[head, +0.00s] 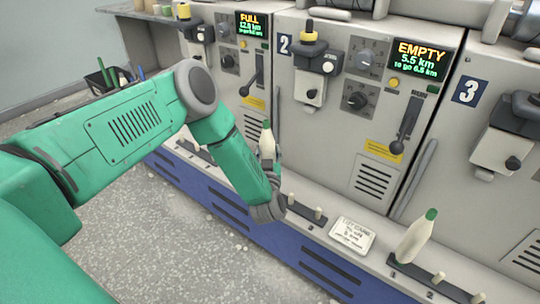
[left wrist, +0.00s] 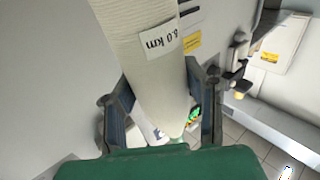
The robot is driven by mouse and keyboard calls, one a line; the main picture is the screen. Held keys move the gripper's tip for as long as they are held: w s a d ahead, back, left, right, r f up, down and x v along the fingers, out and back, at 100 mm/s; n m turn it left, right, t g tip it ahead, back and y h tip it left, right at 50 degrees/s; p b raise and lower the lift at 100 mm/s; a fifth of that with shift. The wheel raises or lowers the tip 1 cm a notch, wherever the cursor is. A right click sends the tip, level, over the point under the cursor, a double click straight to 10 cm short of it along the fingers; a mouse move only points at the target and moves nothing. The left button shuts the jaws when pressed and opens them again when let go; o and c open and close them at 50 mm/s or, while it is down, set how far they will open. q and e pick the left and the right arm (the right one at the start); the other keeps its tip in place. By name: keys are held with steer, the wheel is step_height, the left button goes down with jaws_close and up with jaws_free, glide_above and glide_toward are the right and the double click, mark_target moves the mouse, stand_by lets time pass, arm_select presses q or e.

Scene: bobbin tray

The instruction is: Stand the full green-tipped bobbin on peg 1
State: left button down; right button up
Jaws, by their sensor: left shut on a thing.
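My left gripper (head: 268,166) is shut on a pale bobbin with a green tip (head: 267,143), above the ledge in front of the machine marked 2. The bobbin is roughly upright, tip up. In the left wrist view the bobbin (left wrist: 150,70) lies between the two fingers; its "km" label shows upside down and its green tip is at the bottom. A second green-tipped bobbin (head: 415,236) stands, leaning a little, on the peg rail at the right. Short bare pegs (head: 319,213) rise from the ledge beside my left wrist. My right gripper is out of view.
A white printed card (head: 352,235) lies on the ledge (head: 385,255). Machine fronts with knobs and levers (head: 405,125) stand close behind. One display (head: 418,60) reads EMPTY, another (head: 250,23) FULL. The floor (head: 190,240) in front is clear.

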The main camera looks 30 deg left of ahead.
arm_select(q)
steer(key=f, duration=0.2)
steer(key=s+f, duration=0.1)
steer(key=shift+s+a+f, duration=0.1)
steer(key=shift+a+f, duration=0.05)
steer(key=shift+a, duration=0.25)
steer(key=shift+f+b, duration=0.3)
steer(key=shift+b, duration=0.1)
steer(key=shift+w+f, duration=0.2)
steer(key=shift+f, duration=0.2)
steer(key=shift+d+r, duration=0.1)
steer(key=shift+r, duration=0.05)
steer(key=shift+d+r, duration=0.3)
steer(key=shift+r, duration=0.15)
steer(key=shift+w, duration=0.1)
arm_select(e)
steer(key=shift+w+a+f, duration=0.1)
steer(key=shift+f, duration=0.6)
arm_select(q)
steer(key=shift+a, duration=0.15)
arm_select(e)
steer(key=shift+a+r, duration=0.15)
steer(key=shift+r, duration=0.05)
arm_select(q)
steer(key=shift+r+p, duration=0.1)
steer(key=shift+p, duration=0.25)
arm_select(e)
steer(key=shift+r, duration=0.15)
